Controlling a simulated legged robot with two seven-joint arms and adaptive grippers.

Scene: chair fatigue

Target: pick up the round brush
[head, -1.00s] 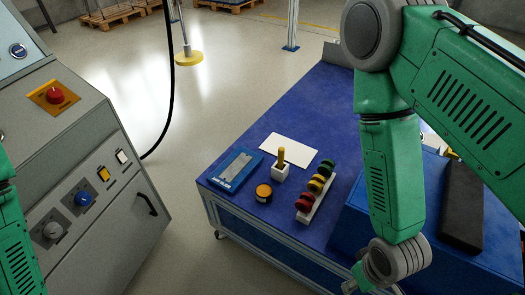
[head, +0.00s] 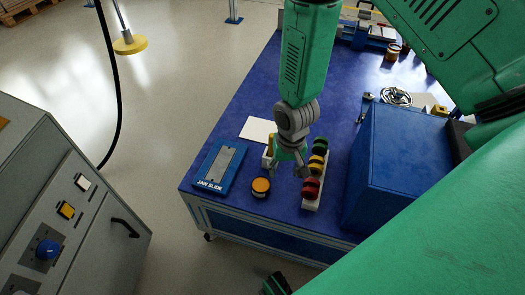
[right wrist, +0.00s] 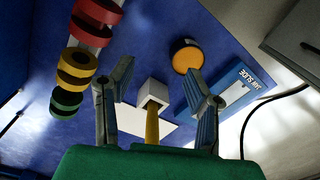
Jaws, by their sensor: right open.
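The round brush seems to be the upright yellow handle (right wrist: 152,124) standing in a small white block (right wrist: 153,92), seen in the right wrist view. Its bristles are not visible. In the head view, the white block (head: 267,158) is mostly hidden behind my right gripper, with a bit of yellow handle (head: 270,141) showing. My right gripper (head: 288,170) is open and points down over the table. In the right wrist view its two fingers (right wrist: 160,75) stand apart, with the block and handle between them in the picture. Contact cannot be told. My left gripper is not in view.
Tape rolls in red, yellow and green (head: 317,165) stand in a row just right of the gripper. A round orange-topped tin (head: 261,187), a blue "JAW SLIDE" case (head: 219,167) and a white sheet (head: 256,129) lie nearby. A large blue box (head: 398,150) stands at right.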

